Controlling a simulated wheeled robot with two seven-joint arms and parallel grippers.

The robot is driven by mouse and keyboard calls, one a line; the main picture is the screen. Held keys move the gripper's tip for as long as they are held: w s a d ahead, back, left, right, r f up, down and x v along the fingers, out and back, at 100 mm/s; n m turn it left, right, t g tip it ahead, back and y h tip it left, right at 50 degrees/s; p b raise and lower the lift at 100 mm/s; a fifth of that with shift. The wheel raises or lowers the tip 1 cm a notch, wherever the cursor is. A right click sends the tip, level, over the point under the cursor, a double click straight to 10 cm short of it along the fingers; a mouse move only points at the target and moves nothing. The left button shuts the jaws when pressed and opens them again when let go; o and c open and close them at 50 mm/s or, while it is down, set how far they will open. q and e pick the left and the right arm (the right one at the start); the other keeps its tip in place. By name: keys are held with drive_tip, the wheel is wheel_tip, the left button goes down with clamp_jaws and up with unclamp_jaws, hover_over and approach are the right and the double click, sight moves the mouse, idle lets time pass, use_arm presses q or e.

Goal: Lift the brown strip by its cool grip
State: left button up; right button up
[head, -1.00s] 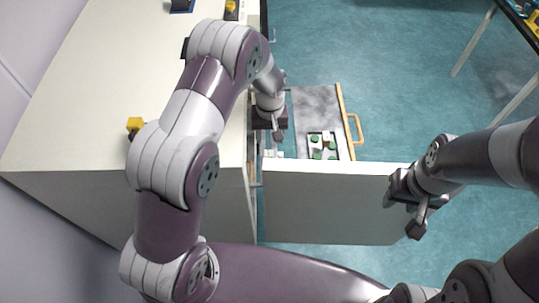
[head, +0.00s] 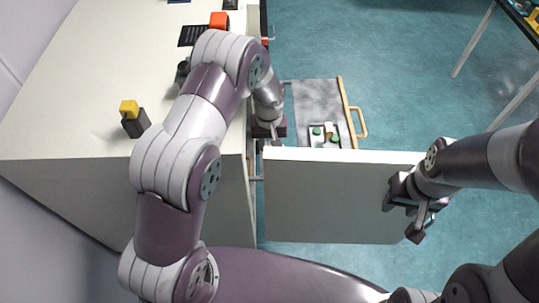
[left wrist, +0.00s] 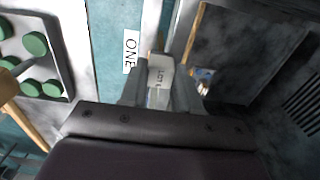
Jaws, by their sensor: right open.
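In the left wrist view a pale grey piece (left wrist: 160,75) marked "LOT" sits between the fingertips of my left gripper (left wrist: 160,95). A small brownish part shows just beyond it. I cannot tell whether this is the brown strip and its grip, nor whether the fingers press on it. In the head view my left gripper (head: 270,138) is low beside the cabinet edge, its tips hidden behind a white panel. My right gripper (head: 418,212) is open and empty in front of the panel's right end.
The white panel (head: 330,195) stands between my grippers. Beyond it lies a grey board (head: 318,97) with a wooden handle and a tray of green pieces (head: 335,138). The cabinet top (head: 75,105) carries a yellow-topped dark object (head: 134,119) and a red object (head: 219,19).

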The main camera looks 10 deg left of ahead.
use_arm(q)
wheel_tip(320, 180, up, 12)
drive_tip(key=p, duration=0.8)
drive_tip(key=shift+f, duration=0.15)
